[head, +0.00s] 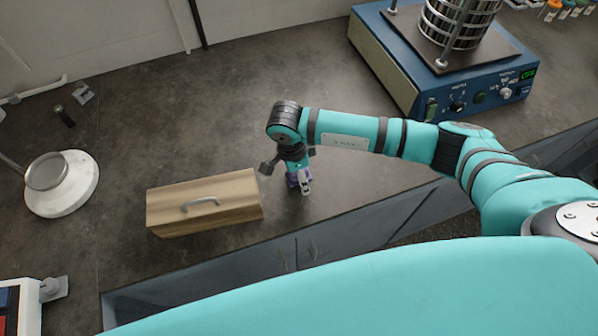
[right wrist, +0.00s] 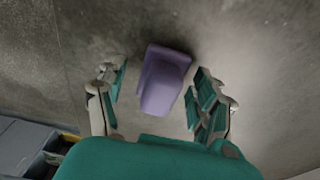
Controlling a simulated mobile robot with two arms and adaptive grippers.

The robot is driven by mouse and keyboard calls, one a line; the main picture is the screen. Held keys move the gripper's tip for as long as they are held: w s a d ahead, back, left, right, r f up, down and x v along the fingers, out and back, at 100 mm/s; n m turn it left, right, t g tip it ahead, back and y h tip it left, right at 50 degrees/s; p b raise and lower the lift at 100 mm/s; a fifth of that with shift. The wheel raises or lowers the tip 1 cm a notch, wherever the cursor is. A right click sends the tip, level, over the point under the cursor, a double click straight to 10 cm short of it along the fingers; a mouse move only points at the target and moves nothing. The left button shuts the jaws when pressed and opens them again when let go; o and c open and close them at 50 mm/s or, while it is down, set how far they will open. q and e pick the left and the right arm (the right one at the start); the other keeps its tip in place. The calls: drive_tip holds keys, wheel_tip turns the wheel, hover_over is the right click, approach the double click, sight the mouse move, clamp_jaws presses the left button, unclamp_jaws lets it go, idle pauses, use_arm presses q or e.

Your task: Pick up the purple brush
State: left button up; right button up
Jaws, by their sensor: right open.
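The purple brush (right wrist: 164,80) lies on the dark grey bench top. In the right wrist view it sits between the two fingers of my right gripper (right wrist: 157,100), with a gap on each side. In the head view only a small bit of purple (head: 292,181) shows beneath my right gripper (head: 300,184); the wrist hides the rest. My right gripper is open, points down at the bench and holds nothing. My left gripper is not in view.
A wooden box (head: 205,203) with a handle stands just left of my right gripper. The blue sieve shaker (head: 400,72) with its sieve stack stands at the back right. A round white stand (head: 75,200) is at the left. Bench between box and shaker is clear.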

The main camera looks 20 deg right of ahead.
drive_tip(key=c, duration=1.3)
drive_tip(key=shift+r, duration=0.15)
drive_tip(key=shift+r+b, duration=0.45)
drive_tip(key=shift+r, duration=0.15)
drive_tip(key=shift+s+a+r+b, duration=0.1)
drive_tip(key=shift+s+r+b, duration=0.15)
drive_tip(key=shift+r, duration=0.2)
drive_tip(key=shift+s+a+r+b, duration=0.15)
drive_tip(key=shift+r+b, duration=0.1)
drive_tip(key=shift+r, duration=0.2)
drive_tip(key=s+a+r+b, duration=0.1)
drive_tip(key=s+a, duration=0.1)
drive_tip(key=s, duration=0.5)
drive_tip(key=s+a+b, duration=0.1)
drive_tip(key=s+b, duration=0.1)
drive_tip(key=s, duration=0.5)
drive_tip(key=shift+s+a+r+b, duration=0.3)
drive_tip(key=shift+s+a+r, duration=0.05)
